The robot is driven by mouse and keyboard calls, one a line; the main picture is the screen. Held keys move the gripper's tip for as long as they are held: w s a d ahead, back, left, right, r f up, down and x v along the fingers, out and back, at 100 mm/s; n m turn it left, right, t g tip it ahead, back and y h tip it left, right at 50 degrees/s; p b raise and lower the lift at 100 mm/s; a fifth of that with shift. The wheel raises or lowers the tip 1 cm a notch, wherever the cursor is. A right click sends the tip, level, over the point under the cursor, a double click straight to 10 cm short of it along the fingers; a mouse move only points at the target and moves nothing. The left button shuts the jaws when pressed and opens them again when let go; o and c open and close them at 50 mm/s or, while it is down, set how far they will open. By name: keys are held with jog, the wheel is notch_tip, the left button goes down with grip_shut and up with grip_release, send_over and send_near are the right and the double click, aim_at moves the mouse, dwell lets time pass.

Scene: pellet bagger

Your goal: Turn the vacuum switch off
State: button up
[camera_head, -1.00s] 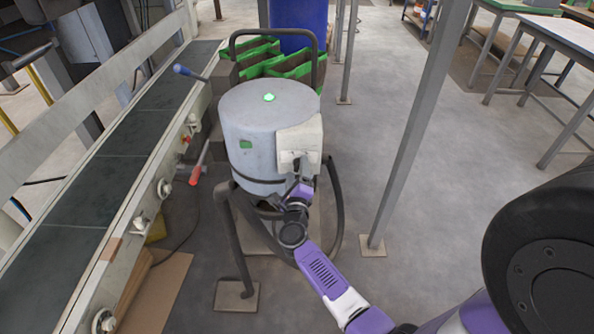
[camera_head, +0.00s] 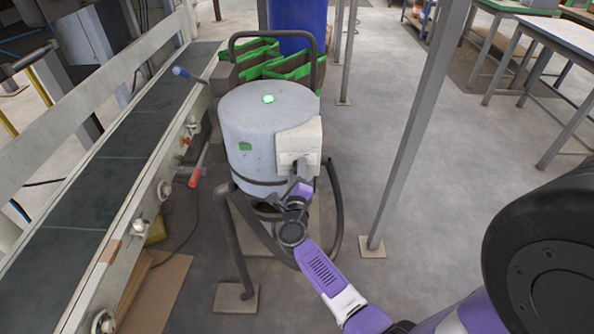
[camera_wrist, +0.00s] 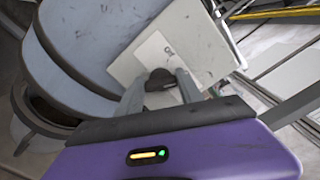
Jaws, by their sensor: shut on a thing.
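The vacuum is a grey-blue drum (camera_head: 262,125) with a lit green lamp (camera_head: 268,99) on its lid; it also shows in the wrist view (camera_wrist: 85,45). A pale switch box (camera_head: 299,138) is fixed to its side, facing my arm. In the wrist view the box (camera_wrist: 203,38) carries a small label and a dark switch knob (camera_wrist: 159,79). My gripper (camera_wrist: 160,92) is shut on this knob, with one finger on each side of it. In the head view my gripper (camera_head: 301,176) reaches the lower part of the box; the knob is hidden there.
A conveyor (camera_head: 110,190) with a red-handled lever (camera_head: 197,170) runs along the left. A grey post (camera_head: 415,130) stands close on the right. Open floor lies right of the post.

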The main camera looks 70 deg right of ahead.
jog(key=n+p, duration=0.3)
jog(key=shift+w+a+r, duration=0.1)
jog(key=n+p, duration=0.1)
jog(key=n, duration=0.2)
jog(key=shift+p, duration=0.4)
jog(key=n+p, duration=0.1)
jog(key=n, duration=0.1)
jog(key=n+p, duration=0.1)
jog(key=n, duration=0.2)
jog(key=shift+f+n+p, duration=0.3)
jog(key=shift+f+p, duration=0.05)
jog(key=shift+p, duration=0.05)
jog(key=o, duration=1.4)
jog(key=p+v, duration=0.1)
jog(key=v, duration=0.6)
jog(key=shift+s+a, duration=0.25)
jog(key=shift+a, duration=0.05)
